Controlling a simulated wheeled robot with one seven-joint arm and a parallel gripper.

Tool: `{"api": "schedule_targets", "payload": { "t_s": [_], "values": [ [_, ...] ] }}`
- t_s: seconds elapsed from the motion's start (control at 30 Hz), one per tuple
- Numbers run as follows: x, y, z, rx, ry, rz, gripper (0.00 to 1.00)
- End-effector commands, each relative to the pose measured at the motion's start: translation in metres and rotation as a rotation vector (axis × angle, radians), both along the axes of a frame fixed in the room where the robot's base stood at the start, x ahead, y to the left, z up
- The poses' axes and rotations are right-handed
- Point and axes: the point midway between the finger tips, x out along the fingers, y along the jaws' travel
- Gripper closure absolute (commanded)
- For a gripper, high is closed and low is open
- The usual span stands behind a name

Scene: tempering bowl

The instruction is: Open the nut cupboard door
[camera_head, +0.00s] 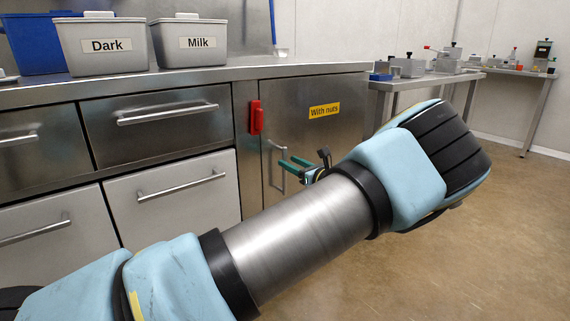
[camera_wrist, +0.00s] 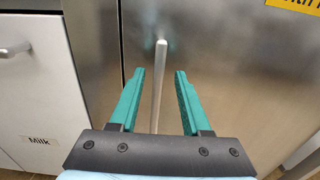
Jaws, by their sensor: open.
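The nut cupboard door (camera_head: 316,142) is a steel panel with a yellow "With nuts" label (camera_head: 324,111). It looks shut. Its upright bar handle (camera_head: 274,165) is near the door's left edge. In the wrist view the handle (camera_wrist: 160,75) stands between the two green fingers of my gripper (camera_wrist: 160,75), with a gap on each side. The fingers are open and empty. In the head view my gripper (camera_head: 292,167) is in front of the door by the handle, and my arm covers the door's lower part.
A red device (camera_head: 256,117) is mounted left of the door, above the handle. Drawers with bar handles (camera_head: 168,113) lie to the left. Bins marked Dark (camera_head: 106,46) and Milk (camera_head: 198,43) stand on the counter. The floor (camera_head: 500,220) at the right is clear.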

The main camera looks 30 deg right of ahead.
Motion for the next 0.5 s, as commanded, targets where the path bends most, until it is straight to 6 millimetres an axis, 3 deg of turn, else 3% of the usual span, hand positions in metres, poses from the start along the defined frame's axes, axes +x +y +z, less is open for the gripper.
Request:
{"api": "schedule_targets", "payload": {
  "t_s": [0.2,0.5],
  "values": [
    [0.026,0.005,-0.001,-0.001,0.001,0.001,0.53],
    [0.032,0.007,0.0,0.0,0.001,0.0,0.53]
  ]
}}
